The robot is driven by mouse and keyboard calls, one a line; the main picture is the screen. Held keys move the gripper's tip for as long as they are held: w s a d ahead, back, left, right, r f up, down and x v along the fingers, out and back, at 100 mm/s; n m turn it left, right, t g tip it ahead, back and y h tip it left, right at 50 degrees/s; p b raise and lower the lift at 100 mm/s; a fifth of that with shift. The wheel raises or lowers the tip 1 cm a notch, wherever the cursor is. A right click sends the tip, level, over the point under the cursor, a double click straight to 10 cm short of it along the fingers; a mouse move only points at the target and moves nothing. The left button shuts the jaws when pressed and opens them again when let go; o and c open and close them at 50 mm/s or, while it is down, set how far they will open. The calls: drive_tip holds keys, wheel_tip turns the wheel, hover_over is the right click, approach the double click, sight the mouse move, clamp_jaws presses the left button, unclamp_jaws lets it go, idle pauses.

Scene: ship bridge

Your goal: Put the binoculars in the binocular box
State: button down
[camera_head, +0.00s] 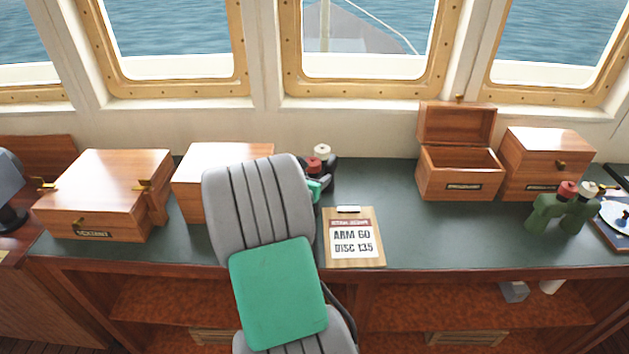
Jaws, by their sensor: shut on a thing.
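My gripper (329,171) shows only in part behind my grey and green arm, at the back of the bench. It is shut on what looks like a pair of binoculars (314,164), of which a red and a cream eyepiece show. A second pair of green binoculars (564,210), also with red and cream eyepieces, stands upright at the right. A wooden box (458,185) with its lid raised stands open at the back, right of my gripper. Its label is too small to read, and its inside looks empty from here.
A closed wooden box (547,160) stands right beside the open one. Two more wooden boxes, one at far left (107,185) and one partly hidden (225,160), stand left of my arm. A clipboard (355,238) lies near the front edge. The bench (440,235) right of it is clear.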

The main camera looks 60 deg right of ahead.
drive_tip(key=shift+f, duration=0.8)
drive_tip(key=c, duration=0.5)
unclamp_jaws()
drive_tip(key=shift+f, duration=0.15)
